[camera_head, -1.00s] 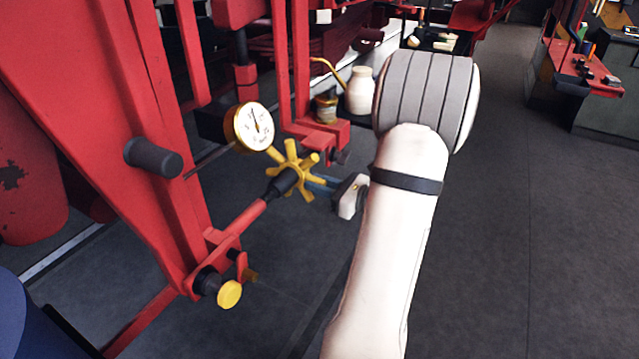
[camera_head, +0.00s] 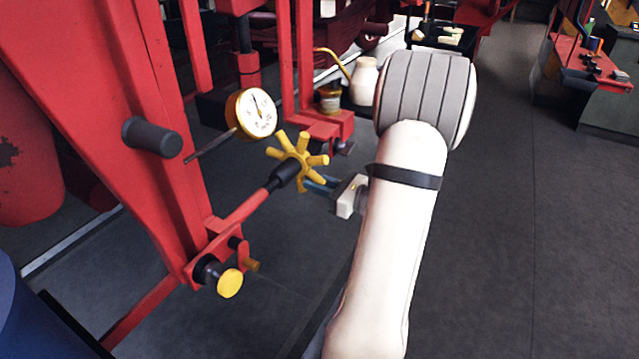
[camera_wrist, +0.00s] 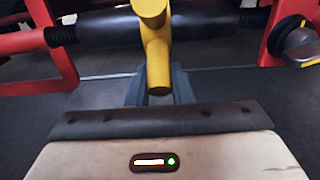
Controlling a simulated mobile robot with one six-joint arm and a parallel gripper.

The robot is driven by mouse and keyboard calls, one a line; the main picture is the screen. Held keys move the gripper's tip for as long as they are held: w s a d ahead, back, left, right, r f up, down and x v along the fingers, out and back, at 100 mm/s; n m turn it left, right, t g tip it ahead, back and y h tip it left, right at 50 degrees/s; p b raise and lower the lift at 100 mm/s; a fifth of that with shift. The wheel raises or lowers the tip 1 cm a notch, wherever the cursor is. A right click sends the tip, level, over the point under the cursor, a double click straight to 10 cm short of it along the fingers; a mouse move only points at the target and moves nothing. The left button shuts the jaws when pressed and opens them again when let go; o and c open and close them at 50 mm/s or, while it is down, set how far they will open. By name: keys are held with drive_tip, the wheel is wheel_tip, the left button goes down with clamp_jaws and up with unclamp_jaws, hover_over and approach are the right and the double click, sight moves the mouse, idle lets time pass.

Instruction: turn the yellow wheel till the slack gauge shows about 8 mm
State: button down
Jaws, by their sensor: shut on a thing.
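The yellow wheel (camera_head: 298,158) is a hub with several stubby spokes, on a dark sleeve of a red rod in the head view. My gripper (camera_head: 318,185) reaches it from the right, low on the wheel. In the wrist view a yellow spoke (camera_wrist: 158,60) points down between the blue-grey fingers of my gripper (camera_wrist: 160,88), which are shut on it. The slack gauge (camera_head: 257,113) is a round white dial in a brass rim, up and left of the wheel. Its needle points roughly up, leaning slightly left; the figures are too small to read.
A red frame (camera_head: 115,120) with a dark peg (camera_head: 152,137) stands at the left. A yellow-capped knob (camera_head: 230,283) sits low on it. A white jug (camera_head: 364,82) and a small tin (camera_head: 329,99) stand behind the wheel. The floor (camera_head: 490,240) at right is clear.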

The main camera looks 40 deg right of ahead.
drive_tip(key=shift+w+a+f, duration=0.2)
drive_tip(key=shift+w+f, duration=0.1)
drive_tip(key=shift+f, duration=0.25)
drive_tip(key=shift+w+f, duration=0.1)
drive_tip(key=shift+f, duration=0.05)
drive_tip(key=c, duration=1.2)
unclamp_jaws()
drive_tip(key=shift+c, duration=0.2)
drive_tip(key=v, duration=0.6)
